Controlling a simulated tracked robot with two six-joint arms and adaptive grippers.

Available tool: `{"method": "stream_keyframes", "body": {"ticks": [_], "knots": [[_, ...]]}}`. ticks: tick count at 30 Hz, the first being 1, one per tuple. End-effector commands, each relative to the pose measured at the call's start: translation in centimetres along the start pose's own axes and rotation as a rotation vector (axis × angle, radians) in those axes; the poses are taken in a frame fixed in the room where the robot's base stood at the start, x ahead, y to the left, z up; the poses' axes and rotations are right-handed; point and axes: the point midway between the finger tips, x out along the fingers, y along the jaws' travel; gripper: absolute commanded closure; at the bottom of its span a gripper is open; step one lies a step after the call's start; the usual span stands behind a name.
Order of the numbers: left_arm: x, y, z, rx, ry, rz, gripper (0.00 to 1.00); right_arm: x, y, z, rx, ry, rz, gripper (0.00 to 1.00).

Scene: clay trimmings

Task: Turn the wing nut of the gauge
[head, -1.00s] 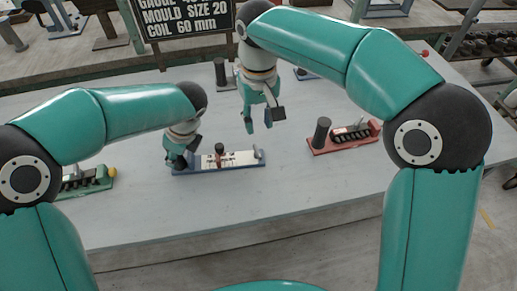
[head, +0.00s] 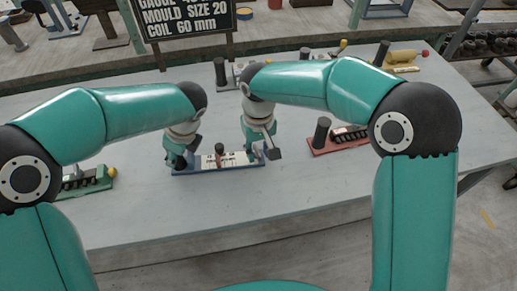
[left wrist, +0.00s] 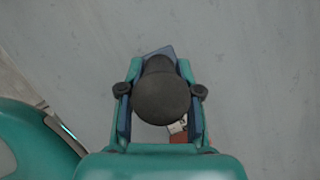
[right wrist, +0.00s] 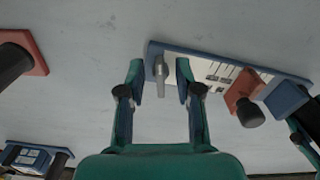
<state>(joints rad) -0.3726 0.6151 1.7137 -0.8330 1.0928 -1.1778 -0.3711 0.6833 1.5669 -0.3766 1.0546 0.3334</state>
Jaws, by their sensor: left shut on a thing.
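The gauge (head: 222,167) lies on the table, a blue base with a white marked plate. A reddish slider with a dark knob (right wrist: 249,112) stands on it. The grey wing nut (right wrist: 160,70) is at its right end in the head view. My left gripper (head: 181,160) is at the gauge's left end; in the left wrist view it is shut on a dark round-topped handle (left wrist: 161,95). My right gripper (head: 261,150) is low over the right end. In the right wrist view its fingers (right wrist: 160,72) are open, with the wing nut between them, nearer the left finger.
A red-based tool (head: 340,138) with a dark handle stands right of the gauge. A green-based one (head: 92,182) stands at the left, partly behind my arm. More tools stand at the back, including a yellow one (head: 400,61). The table front is clear.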

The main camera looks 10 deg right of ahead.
Motion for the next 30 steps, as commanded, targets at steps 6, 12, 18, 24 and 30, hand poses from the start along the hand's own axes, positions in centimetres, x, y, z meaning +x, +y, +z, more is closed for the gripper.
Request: {"method": "stream_keyframes", "body": {"ticks": [6,12,18,24,30], "knots": [[-0.04,-0.02,0.04,-0.001,-0.001,-0.001,1.0,-0.03,-0.01,0.0,0.0,0.0,0.0,0.84],[-0.04,-0.02,0.05,-0.001,-0.001,-0.001,1.0,-0.05,-0.01,0.0,0.0,0.0,0.0,1.0],[-0.04,-0.02,0.05,-0.001,-0.001,-0.001,1.0,-0.07,0.0,0.0,-0.004,0.0,0.0,1.0],[-0.03,-0.01,0.05,0.0,-0.001,-0.001,1.0,-0.08,0.05,-0.01,-0.042,0.0,0.0,1.0],[-0.03,-0.01,0.05,0.0,-0.001,-0.001,1.0,-0.09,0.16,-0.02,-0.142,0.0,0.0,1.0]]}}
